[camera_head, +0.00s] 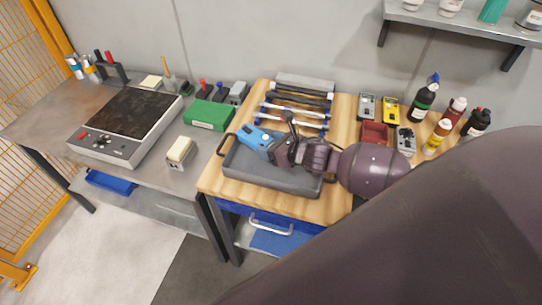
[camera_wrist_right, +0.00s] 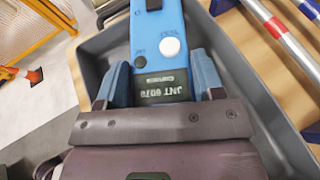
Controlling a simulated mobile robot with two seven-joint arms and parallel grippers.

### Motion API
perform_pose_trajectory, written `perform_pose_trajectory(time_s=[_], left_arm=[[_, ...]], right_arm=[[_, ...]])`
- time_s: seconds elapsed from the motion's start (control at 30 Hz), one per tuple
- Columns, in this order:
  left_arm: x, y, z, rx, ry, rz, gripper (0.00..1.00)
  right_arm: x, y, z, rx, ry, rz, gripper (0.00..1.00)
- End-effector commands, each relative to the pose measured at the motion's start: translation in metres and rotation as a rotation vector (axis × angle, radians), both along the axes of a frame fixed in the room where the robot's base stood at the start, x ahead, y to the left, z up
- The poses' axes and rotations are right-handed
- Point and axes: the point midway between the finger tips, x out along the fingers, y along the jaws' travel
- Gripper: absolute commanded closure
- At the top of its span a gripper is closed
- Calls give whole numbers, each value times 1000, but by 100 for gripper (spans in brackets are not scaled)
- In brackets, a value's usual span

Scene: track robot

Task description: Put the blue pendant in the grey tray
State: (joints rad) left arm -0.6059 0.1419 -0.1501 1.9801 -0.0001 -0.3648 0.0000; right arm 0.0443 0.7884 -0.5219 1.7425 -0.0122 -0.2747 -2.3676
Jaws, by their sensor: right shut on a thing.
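The blue pendant (camera_head: 252,137) is over the back left part of the grey tray (camera_head: 262,178). My right gripper (camera_head: 275,149) is shut on the pendant. In the right wrist view, the pendant (camera_wrist_right: 150,30) has a white round button and a dark label, and it sits between the two fingers of the gripper (camera_wrist_right: 158,78). The tray's rim (camera_wrist_right: 248,105) shows on both sides of it. I cannot tell whether the pendant touches the tray floor. The tray's front is open to view and looks empty. My left gripper is not in view.
The tray stands on a wooden bench top (camera_head: 340,125). A rack of long tools (camera_head: 300,98) is behind it. A green box (camera_head: 209,114) and a flat grey device (camera_head: 125,128) are on the left bench. Bottles (camera_head: 424,102) and a red bin (camera_head: 375,134) are at the right.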

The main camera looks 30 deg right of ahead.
Motion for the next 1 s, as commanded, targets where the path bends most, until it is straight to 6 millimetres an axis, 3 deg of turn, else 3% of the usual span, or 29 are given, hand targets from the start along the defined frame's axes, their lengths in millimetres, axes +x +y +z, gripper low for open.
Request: perform_pose_trajectory(time_s=[0.43,0.9,0.93,1.0], left_arm=[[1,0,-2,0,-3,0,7],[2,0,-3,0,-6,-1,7],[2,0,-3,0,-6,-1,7],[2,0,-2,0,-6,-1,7]], right_arm=[[1,0,-43,2,-1,-2,70],[1,0,-50,-1,-3,1,70],[0,0,-50,-2,-2,0,35],[0,0,-50,-1,-1,-1,25]])
